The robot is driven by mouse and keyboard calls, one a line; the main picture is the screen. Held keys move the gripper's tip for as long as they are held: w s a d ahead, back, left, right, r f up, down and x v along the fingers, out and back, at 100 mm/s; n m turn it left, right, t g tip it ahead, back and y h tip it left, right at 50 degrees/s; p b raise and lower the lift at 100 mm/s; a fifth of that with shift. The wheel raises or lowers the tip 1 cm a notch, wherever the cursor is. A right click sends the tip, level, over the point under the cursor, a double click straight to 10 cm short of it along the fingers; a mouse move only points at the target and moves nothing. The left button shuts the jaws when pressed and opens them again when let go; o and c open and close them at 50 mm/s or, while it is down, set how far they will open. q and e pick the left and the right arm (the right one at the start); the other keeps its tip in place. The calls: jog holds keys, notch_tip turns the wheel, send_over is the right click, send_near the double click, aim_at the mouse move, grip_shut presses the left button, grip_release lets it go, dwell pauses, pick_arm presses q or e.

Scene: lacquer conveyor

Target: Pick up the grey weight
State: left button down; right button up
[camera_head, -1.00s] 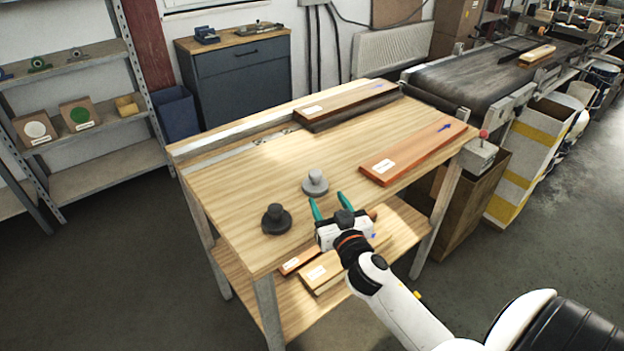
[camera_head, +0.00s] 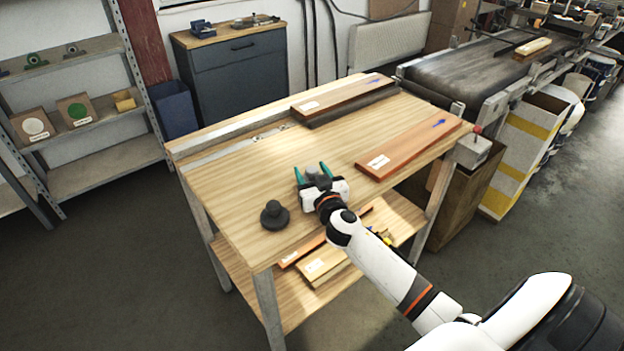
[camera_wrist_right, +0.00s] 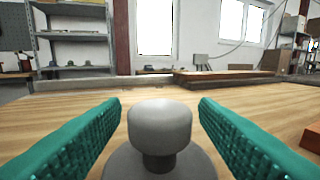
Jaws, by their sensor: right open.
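The grey weight (camera_wrist_right: 160,130) has a round knob on a wider base and stands upright on the wooden table (camera_head: 235,170). In the right wrist view its knob lies between the two green fingers, with a gap on each side. In the head view my right gripper (camera_head: 312,173) is low over the table and mostly hides the weight. My right gripper also shows in the wrist view (camera_wrist_right: 160,122), open and holding nothing. A dark, near-black weight (camera_head: 275,214) of similar shape stands to its left. My left gripper is in neither view.
An orange-brown board (camera_head: 410,148) lies right of my right gripper. Another board (camera_head: 342,95) lies at the table's back. A control box with a red button (camera_head: 474,148) is at the right corner. The table's left middle is clear.

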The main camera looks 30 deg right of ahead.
grip_shut()
jog(key=shift+r, duration=0.15)
